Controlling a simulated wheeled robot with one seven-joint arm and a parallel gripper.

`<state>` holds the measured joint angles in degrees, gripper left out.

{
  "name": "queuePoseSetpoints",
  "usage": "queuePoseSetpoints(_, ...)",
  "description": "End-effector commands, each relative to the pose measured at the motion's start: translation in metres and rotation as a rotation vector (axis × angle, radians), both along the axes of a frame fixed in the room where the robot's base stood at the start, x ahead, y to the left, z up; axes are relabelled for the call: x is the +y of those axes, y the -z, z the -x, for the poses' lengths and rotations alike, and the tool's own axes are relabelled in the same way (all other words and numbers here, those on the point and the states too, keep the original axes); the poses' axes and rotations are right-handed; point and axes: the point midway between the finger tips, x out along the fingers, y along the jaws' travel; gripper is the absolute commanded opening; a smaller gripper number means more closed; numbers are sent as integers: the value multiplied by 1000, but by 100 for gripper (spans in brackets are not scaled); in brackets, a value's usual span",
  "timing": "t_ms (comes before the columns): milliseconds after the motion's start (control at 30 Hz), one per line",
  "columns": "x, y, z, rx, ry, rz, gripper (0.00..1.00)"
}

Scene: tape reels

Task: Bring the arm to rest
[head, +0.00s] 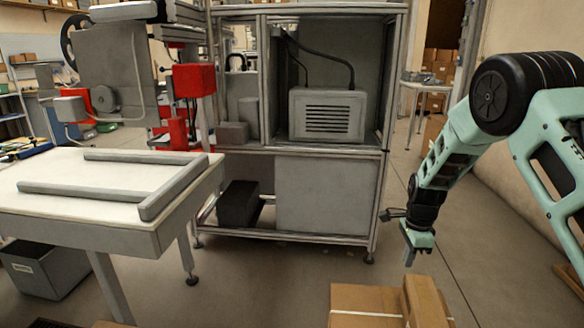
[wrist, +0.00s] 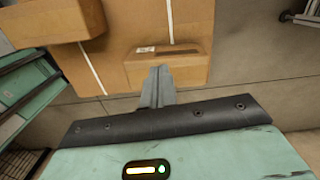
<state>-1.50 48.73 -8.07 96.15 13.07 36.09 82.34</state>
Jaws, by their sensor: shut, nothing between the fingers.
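My gripper (head: 409,258) hangs at the end of my mint-green arm on the right side of the head view. It points down above the floor, beyond a cardboard box (head: 370,303) at the bottom of the picture. In the wrist view my gripper's fingers (wrist: 158,84) are together with nothing between them. Behind the fingers in that view lies a small taped carton (wrist: 182,64) on a larger cardboard surface (wrist: 125,25). No tape reel can be made out in either view.
A white-topped table (head: 110,170) with a grey raised frame stands at the left. A metal-framed cabinet (head: 330,190) stands in the middle, with a red and grey machine (head: 195,80) beside it. Another carton (wrist: 50,20) is at the wrist view's upper left. Floor (head: 300,270) is clear before the cabinet.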

Motion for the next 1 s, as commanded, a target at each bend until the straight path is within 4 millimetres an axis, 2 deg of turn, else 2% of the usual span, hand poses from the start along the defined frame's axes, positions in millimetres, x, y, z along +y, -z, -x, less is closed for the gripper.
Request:
queuePoseSetpoints(33,22,-15,7,-9,-85,-18,0)
queuePoseSetpoints(100,52,-35,21,-16,-230,-43,0)
queuePoseSetpoints(267,121,-81,69,-40,-608,-91,0)
queuePoseSetpoints(400,170,-117,125,-66,-964,-114,0)
queuePoseSetpoints(500,197,-138,169,-84,-1223,-120,0)
queuePoseSetpoints(600,216,-154,217,-99,-1484,-114,0)
queuePoseSetpoints(700,225,-165,261,-108,-1730,-97,0)
queuePoseSetpoints(800,227,-172,299,-111,-1944,-75,0)
queuePoseSetpoints(1000,218,-176,360,-98,-2305,-16,0)
